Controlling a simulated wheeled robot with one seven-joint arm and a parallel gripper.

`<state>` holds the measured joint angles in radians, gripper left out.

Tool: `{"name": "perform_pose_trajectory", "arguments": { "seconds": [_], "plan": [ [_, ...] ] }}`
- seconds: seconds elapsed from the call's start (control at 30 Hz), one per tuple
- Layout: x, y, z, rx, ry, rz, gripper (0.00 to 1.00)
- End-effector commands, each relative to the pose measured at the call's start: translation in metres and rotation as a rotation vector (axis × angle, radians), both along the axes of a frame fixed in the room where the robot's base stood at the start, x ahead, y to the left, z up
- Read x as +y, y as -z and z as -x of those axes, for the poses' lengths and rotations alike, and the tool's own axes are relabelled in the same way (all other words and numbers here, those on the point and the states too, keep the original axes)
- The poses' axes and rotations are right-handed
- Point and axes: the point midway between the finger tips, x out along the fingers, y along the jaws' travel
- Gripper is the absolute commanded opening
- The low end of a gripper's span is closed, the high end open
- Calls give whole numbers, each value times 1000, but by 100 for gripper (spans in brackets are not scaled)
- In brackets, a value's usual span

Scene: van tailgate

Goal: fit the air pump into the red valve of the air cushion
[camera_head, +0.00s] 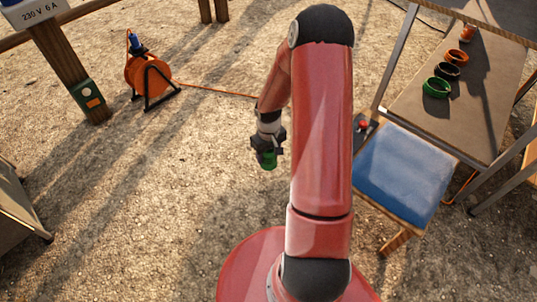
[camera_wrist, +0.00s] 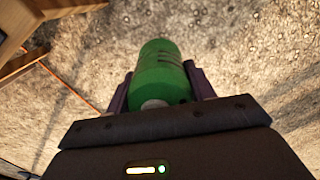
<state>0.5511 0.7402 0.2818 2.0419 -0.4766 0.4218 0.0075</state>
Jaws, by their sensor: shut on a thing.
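The air pump is a green cylinder (camera_wrist: 160,66) held between the fingers of my gripper (camera_wrist: 159,84) in the wrist view. My gripper is shut on it. In the head view the pump (camera_head: 267,160) hangs below my gripper (camera_head: 267,148), above the gravel and left of my upper arm. The blue air cushion (camera_head: 403,172) lies on a wooden bench at the right. A small red part, which looks like the valve (camera_head: 364,125), shows at its upper left corner. The gripper is well apart from the cushion. The pump's tip is not clear.
A grey table (camera_head: 460,95) behind the cushion carries a green ring (camera_head: 436,88), a dark ring (camera_head: 447,71), an orange ring (camera_head: 456,56) and an orange cup (camera_head: 467,33). An orange cable reel (camera_head: 148,75) stands at the upper left, its cable crossing the gravel. Open gravel surrounds my gripper.

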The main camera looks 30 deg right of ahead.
Motion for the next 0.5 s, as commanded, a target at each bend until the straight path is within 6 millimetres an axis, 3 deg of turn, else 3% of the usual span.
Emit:
{"name": "perform_pose_trajectory", "arguments": {
  "seconds": [0.03,0.5],
  "plan": [
    [0,-12,0,-1,0,1,22],
    [-1,-65,-1,-2,1,1,22]
  ]
}}
